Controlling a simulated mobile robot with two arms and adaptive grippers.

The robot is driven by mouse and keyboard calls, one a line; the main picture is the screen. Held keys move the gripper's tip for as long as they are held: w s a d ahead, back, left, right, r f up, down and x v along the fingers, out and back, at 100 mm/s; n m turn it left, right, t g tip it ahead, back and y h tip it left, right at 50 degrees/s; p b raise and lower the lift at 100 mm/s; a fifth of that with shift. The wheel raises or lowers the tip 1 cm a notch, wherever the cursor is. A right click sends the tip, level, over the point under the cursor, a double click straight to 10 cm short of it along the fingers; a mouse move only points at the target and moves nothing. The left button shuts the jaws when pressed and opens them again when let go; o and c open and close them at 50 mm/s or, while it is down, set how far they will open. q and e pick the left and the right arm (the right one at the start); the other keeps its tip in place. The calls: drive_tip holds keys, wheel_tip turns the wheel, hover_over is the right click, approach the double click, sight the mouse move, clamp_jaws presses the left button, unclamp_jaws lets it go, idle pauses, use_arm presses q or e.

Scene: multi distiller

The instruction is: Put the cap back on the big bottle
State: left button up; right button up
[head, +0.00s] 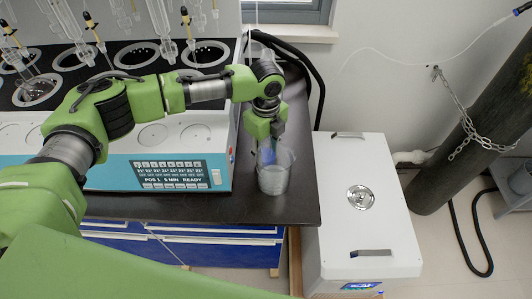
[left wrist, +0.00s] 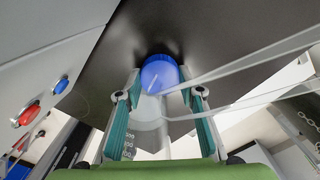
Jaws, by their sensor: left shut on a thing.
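My left gripper (head: 267,148) points down over the right end of the dark bench, with its fingers closed around a blue cap. In the left wrist view the blue cap (left wrist: 160,75) sits between the two fingertips. A clear vessel (head: 274,180) stands upright on the bench right by the fingers and overlaps them in the head view. I cannot tell whether the cap touches it. Clear walls with white graduation marks (left wrist: 128,147) show in front of the left finger in the wrist view. My right gripper is out of view.
A white and blue distiller (head: 150,172) with glassware and a lit display stands just left of the vessel. Black hoses (head: 318,75) run behind it. The bench (head: 297,205) ends just to the right, beside a lower white cabinet (head: 355,225).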

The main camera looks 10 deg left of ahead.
use_arm(q)
wheel_tip(320, 180, up, 18)
drive_tip(key=b, duration=0.1)
drive_tip(key=shift+b, duration=0.4)
drive_tip(key=shift+f, duration=0.1)
drive_tip(key=s+a+n, duration=0.4)
drive_tip(key=s+n, duration=0.3)
drive_tip(key=n, duration=0.5)
drive_tip(key=s+a+n, duration=0.3)
drive_tip(key=s+n, duration=0.3)
drive_tip(key=n, duration=0.6)
drive_tip(key=shift+s+a+f+n, duration=0.35)
drive_tip(key=shift+s+f+n, duration=0.05)
